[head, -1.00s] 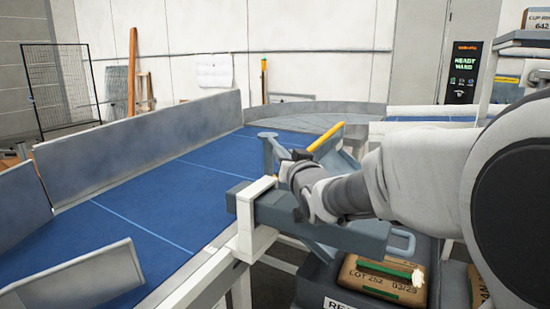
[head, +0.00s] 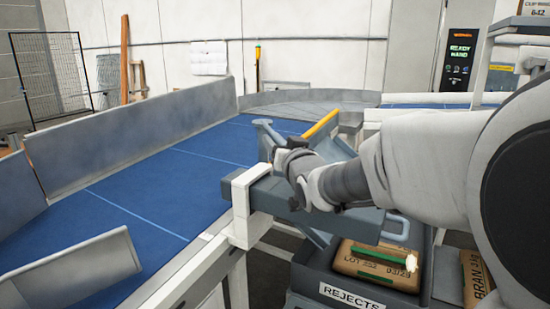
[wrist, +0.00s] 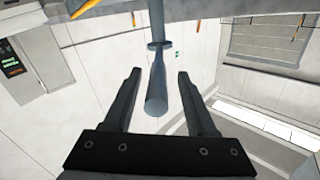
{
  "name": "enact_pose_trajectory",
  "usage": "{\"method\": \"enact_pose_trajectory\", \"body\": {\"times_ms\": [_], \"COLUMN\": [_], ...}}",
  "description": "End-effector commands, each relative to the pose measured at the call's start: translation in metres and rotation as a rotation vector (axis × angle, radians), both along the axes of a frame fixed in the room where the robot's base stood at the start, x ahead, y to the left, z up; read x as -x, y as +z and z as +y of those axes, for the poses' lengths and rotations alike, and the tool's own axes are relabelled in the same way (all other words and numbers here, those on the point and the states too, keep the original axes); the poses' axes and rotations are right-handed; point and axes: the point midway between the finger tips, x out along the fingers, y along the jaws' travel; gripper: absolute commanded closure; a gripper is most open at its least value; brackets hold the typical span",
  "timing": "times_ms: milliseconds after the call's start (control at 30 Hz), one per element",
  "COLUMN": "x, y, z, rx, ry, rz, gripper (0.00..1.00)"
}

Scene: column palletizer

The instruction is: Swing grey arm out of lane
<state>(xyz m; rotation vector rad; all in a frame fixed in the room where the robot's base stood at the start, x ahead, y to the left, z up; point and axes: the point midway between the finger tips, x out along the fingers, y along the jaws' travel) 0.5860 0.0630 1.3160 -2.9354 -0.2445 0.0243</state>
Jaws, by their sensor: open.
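The grey arm shows in the head view as a blue-grey bar with a round-topped handle (head: 263,124), at the right edge of the blue belt lane (head: 150,195). A yellow bar (head: 320,124) slants up close to it. My gripper (wrist: 158,76) is open. In the wrist view a blue-grey rod (wrist: 156,95) with a rounded end and a collar stands between the two fingers, with gaps on both sides. In the head view my wrist hides part of the bar and the gripper's fingers are hard to make out.
A white frame post (head: 243,205) and a grey housing (head: 325,217) sit just below my wrist. A rejects bin (head: 350,293) with a brown bag (head: 375,261) stands below right. Grey guard walls (head: 130,140) line the belt's far side. The visible belt is empty.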

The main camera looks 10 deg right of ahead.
Motion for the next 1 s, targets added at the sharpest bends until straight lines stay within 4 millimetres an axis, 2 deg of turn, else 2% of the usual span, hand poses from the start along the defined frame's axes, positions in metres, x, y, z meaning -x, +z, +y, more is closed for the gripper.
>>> {"method": "enact_pose_trajectory", "body": {"times_ms": [700,1000], "x": [0.117,0.152], "y": [0.002,0.001], "z": [-0.019,-0.025], "rx": [0.001,-0.001], "ry": [0.001,0.000], "rz": [-0.006,-0.004], "gripper": [0.43,0.43]}}
